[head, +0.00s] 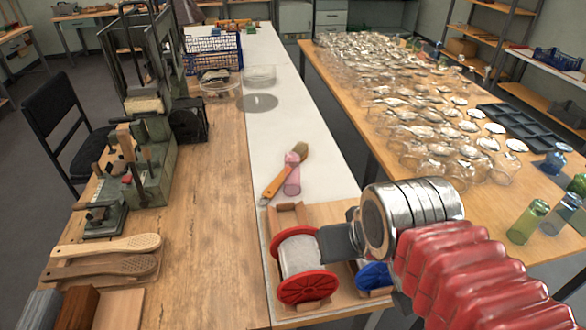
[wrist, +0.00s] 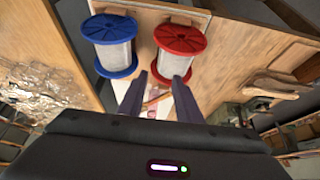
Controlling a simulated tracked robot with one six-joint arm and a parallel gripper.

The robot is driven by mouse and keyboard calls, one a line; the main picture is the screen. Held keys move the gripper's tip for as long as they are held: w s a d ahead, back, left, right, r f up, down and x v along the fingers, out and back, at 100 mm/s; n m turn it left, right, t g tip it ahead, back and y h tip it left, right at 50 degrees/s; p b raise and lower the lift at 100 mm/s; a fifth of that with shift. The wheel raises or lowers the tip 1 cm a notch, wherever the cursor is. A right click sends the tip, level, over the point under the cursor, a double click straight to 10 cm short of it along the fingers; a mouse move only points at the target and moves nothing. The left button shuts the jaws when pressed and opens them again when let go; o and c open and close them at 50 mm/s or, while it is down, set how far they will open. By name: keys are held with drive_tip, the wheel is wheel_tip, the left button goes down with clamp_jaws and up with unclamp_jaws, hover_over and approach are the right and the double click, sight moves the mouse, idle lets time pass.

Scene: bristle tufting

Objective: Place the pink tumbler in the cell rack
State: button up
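The pink tumbler (head: 292,184) is on the white strip of the near table in the head view, overlapping a brush (head: 273,187) with an orange handle. I cannot tell whether they touch. In the wrist view a pinkish patch of it (wrist: 153,112) shows between the fingers, mostly hidden. The dark cell rack (head: 523,130), with open square compartments, lies on the right-hand table. My gripper (head: 328,243) is nearer the camera than the tumbler, beside the red spool. In the wrist view its fingers (wrist: 158,80) are apart with nothing held between them.
A red spool (head: 299,258) and a blue spool (head: 374,275) sit in wooden holders at the front. Many clear glasses (head: 430,110) crowd the right table; green tumblers (head: 528,222) stand near its edge. A blue wire basket (head: 213,52) stands farther back. A floor gap separates the tables.

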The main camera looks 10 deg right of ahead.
drive_tip(key=shift+o, duration=0.9)
drive_tip(key=o, duration=0.3)
drive_tip(key=shift+w+r, duration=0.35)
drive_tip(key=o, duration=0.4)
drive_tip(key=w+r+n, duration=0.1)
drive_tip(key=w+r, duration=0.1)
drive_tip(key=w, duration=0.2)
drive_tip(key=w+r+n+g, duration=0.1)
drive_tip(key=w+r+n, duration=0.1)
drive_tip(key=w, duration=0.2)
drive_tip(key=w+r+n, duration=0.1)
drive_tip(key=w+r, duration=0.2)
drive_tip(key=shift+w+a, duration=0.25)
drive_tip(key=shift+w, duration=0.15)
drive_tip(key=shift+c, duration=0.2)
drive_tip(key=n+g, duration=0.5)
drive_tip(key=n, duration=0.9)
hover_over(292, 157)
wheel_tip(292, 157, down, 14)
drive_tip(key=shift+f, duration=0.1)
drive_tip(key=shift+w+f, duration=0.15)
drive_tip(key=shift+f, duration=0.1)
